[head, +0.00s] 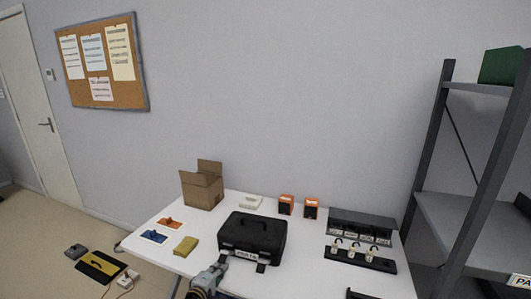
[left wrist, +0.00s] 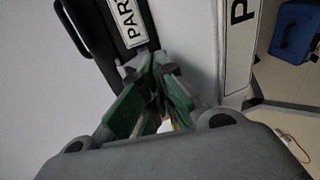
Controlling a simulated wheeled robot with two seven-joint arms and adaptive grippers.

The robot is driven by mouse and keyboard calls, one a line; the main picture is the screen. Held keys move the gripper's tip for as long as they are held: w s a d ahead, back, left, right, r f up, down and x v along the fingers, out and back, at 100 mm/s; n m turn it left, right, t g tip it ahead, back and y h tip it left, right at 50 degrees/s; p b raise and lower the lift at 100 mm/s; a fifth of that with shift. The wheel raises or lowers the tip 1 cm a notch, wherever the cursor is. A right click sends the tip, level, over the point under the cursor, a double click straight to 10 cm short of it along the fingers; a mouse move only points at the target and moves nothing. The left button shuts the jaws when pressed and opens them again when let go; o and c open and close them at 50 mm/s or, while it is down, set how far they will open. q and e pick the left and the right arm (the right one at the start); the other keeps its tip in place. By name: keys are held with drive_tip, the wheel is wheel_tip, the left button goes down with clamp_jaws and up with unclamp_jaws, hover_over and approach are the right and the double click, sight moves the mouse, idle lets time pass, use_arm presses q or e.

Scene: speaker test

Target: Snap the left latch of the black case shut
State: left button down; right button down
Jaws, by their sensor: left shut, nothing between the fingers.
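The black case (head: 262,228) stands closed-lidded on the white table, with a handle on top and a PARTS label on its front. Its right latch (head: 261,267) sticks out from the front's lower edge. The left latch (head: 224,257) is at the front left, partly hidden by my left gripper (head: 221,266). In the left wrist view the case (left wrist: 92,28) fills the upper left. My left gripper (left wrist: 146,64) is shut and empty, its tips close to the case front beside the label; I cannot tell whether they touch the latch. My right gripper is not in view.
Grey shelving (head: 455,215) is at the far right. Bare table lies between case and rack.

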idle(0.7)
use_arm(q)
drive_tip(key=shift+p+v, duration=0.75)
drive_tip(key=shift+v, duration=0.4)
drive_tip(key=shift+s+a+f+p, duration=0.1)
drive_tip(key=shift+s+a+p, duration=0.15)
drive_tip(key=shift+s, duration=0.5)
drive_tip(key=shift+s+a+f+p, duration=0.1)
drive_tip(key=shift+s+a+p, duration=0.1)
drive_tip(key=shift+s+p, duration=0.4)
drive_tip(key=shift+s+a+f+p, duration=0.1)
drive_tip(key=shift+s+a, duration=0.1)
drive_tip(key=shift+s, duration=0.7)
